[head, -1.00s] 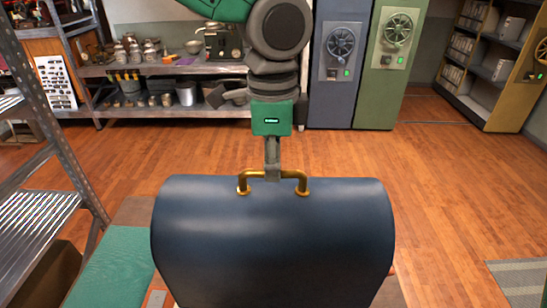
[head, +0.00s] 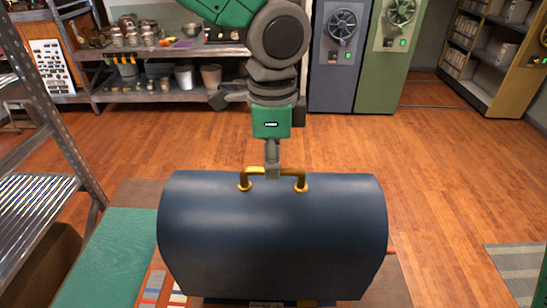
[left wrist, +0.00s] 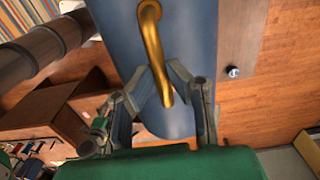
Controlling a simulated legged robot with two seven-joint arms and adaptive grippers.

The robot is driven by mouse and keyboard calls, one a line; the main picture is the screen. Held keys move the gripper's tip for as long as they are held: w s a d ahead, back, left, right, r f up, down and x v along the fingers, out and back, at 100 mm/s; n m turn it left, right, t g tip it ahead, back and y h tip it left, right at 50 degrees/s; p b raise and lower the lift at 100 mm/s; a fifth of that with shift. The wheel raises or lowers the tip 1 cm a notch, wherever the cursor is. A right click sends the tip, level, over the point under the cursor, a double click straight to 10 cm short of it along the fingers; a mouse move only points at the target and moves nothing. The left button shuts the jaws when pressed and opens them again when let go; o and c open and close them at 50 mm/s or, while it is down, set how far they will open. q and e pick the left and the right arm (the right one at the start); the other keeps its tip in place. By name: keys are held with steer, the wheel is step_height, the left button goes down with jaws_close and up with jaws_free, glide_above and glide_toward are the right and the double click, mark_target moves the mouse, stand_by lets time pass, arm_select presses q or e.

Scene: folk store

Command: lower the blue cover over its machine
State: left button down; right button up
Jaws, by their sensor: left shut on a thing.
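The blue cover (head: 272,240) is a dark, rounded shell with a brass handle (head: 290,173) on top. It is in the middle of the head view, over a table. My left gripper (head: 272,172) comes down from above and is shut on the brass handle at its middle. In the left wrist view the handle (left wrist: 150,45) runs between the fingers of the gripper (left wrist: 167,88), with the blue cover (left wrist: 197,40) behind. The machine is mostly hidden under the cover; a dark base with a small label (head: 266,304) shows below its front edge. My right gripper is not in view.
The table (head: 145,195) bears a green mat (head: 112,260) and colored strips (head: 153,287) left of the cover. A metal shelf rack (head: 60,150) stands at the left. Cabinets (head: 340,60) and shelves stand at the back. Wood floor is clear between.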

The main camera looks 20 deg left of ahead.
mark_target(273, 186)
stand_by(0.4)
arm_select(q)
steer(key=shift+f+b, duration=0.95)
steer(key=shift+f, duration=1.55)
steer(key=shift+f+b, duration=0.55)
steer(key=shift+f, duration=0.65)
steer(key=c, duration=1.5)
jaws_free()
steer(key=shift+o, duration=0.2)
